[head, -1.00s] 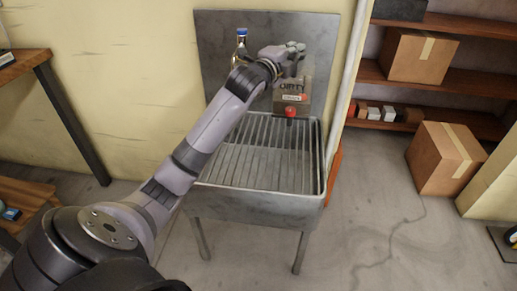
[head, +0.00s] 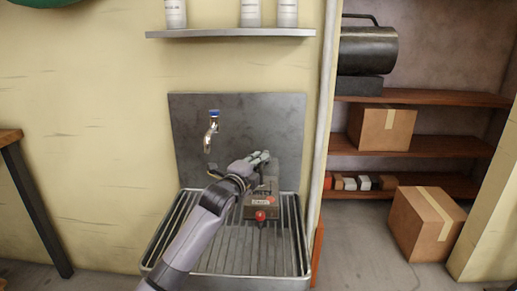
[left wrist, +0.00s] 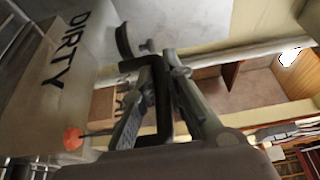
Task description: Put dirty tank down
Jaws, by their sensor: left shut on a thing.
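The dirty tank (head: 258,210) is a grey-brown box with a red knob on its front. In the left wrist view its side (left wrist: 58,75) reads "DIRTY". My left gripper (head: 258,165) is at the top of the tank, and in the left wrist view its fingers (left wrist: 155,95) are shut on the tank's black handle. The tank is over the back right of the metal sink's slatted rack (head: 225,248). I cannot tell whether its bottom touches the slats. My arm hides part of the rack's left. My right gripper is not in view.
A tap (head: 211,135) sticks out of the metal backsplash (head: 190,110), left of the tank. A wall shelf (head: 230,34) with white bottles hangs above. A pipe (head: 327,130) runs up the right side. Cardboard boxes (head: 425,222) and wooden shelves stand further right. The rack's front looks clear.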

